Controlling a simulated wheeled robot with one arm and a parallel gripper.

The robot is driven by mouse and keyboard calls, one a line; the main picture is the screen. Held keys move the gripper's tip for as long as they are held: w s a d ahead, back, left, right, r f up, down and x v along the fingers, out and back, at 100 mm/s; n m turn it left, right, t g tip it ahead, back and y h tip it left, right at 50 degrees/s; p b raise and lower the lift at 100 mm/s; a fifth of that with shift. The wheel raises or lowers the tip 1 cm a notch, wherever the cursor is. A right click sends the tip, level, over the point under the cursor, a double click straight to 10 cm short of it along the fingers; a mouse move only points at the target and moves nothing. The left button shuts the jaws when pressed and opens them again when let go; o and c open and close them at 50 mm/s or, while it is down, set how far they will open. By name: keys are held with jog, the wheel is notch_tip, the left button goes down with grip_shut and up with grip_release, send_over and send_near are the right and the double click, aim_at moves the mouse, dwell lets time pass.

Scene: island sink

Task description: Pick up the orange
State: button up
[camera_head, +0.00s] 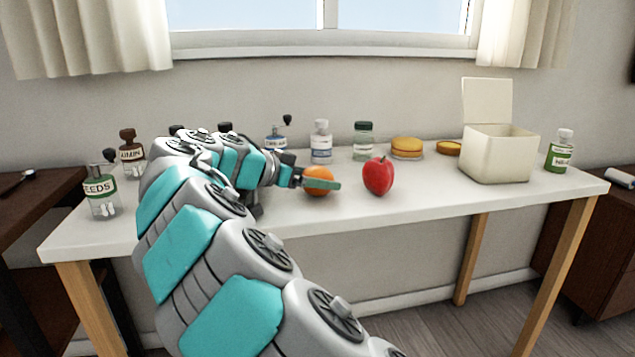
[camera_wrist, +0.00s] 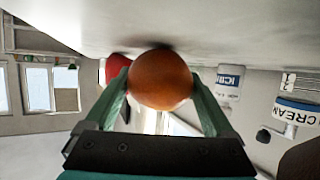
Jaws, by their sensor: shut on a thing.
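The orange (camera_head: 318,174) is at the front middle of the white table, left of the red apple. My gripper (camera_head: 322,184) reaches it from the left, with a teal finger across its front. In the wrist view the orange (camera_wrist: 161,79) sits between the two teal fingers of my gripper (camera_wrist: 160,88), which are shut on it. The wrist picture is upside down, with the table surface at the top. The orange looks to be at or very near the table top; I cannot tell whether it touches.
A red apple (camera_head: 378,176) stands close to the right of the orange. Behind are several bottles, such as a white one (camera_head: 321,142) and a green-capped jar (camera_head: 363,141), and a yellow-orange round item (camera_head: 407,148). An open cream box (camera_head: 499,153) stands at right.

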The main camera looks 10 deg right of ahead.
jog(key=c, duration=0.3)
jog(key=shift+r, duration=0.1)
